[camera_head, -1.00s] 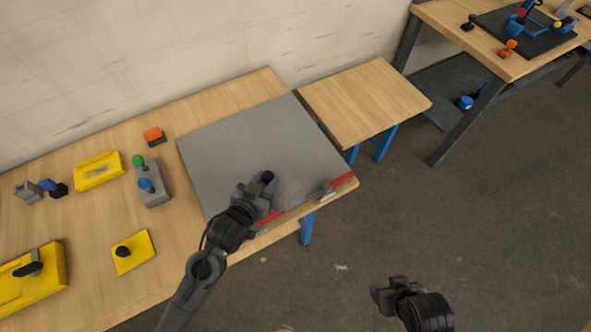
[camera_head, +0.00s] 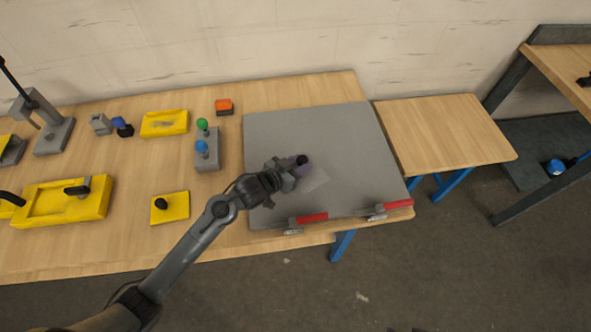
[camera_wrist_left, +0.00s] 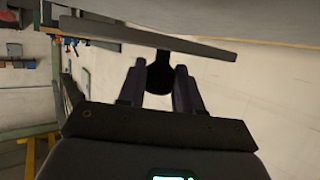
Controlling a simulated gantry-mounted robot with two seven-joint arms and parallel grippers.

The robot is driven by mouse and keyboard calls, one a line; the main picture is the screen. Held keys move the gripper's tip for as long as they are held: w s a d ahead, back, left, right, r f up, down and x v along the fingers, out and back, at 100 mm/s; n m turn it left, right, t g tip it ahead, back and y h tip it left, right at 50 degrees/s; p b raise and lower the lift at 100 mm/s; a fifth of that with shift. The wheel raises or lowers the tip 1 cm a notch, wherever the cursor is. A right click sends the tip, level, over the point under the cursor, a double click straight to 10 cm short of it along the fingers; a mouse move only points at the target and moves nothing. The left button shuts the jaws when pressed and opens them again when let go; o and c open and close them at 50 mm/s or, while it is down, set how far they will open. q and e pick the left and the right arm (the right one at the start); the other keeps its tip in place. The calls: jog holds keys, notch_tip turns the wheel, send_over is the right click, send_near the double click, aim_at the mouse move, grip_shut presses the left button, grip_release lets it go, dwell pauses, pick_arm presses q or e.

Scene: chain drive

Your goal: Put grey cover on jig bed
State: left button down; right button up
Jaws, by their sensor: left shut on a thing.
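My left gripper (camera_head: 295,168) is shut on the black knob (camera_wrist_left: 160,74) of the grey cover (camera_wrist_left: 150,39), a thin flat plate in the left wrist view. In the head view the knob (camera_head: 302,160) shows at the fingertips, over the grey mat; the cover (camera_head: 316,180) blends with the mat, and its gap to the mat cannot be told. A yellow fixture with a recessed bed and a dark clamp (camera_head: 62,204) stands at the left; a shallow yellow tray (camera_head: 165,124) lies behind it. Which one is the jig bed is unclear. My right gripper is out of view.
A grey block with green and blue knobs (camera_head: 207,150), a yellow plate with a black knob (camera_head: 170,207) and an orange block (camera_head: 224,106) lie left of the grey mat (camera_head: 350,125). Two red-handled tools (camera_head: 313,217) lie on its front edge. Bare wood shows between them.

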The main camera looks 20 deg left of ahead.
pick_arm(q)
jog(key=shift+w+a+f, duration=0.4)
jog(key=shift+a+f, duration=0.1)
jog(key=shift+a, duration=0.2)
jog(key=shift+f+b, duration=0.5)
jog(key=shift+f, duration=1.45)
jog(key=shift+f, duration=0.1)
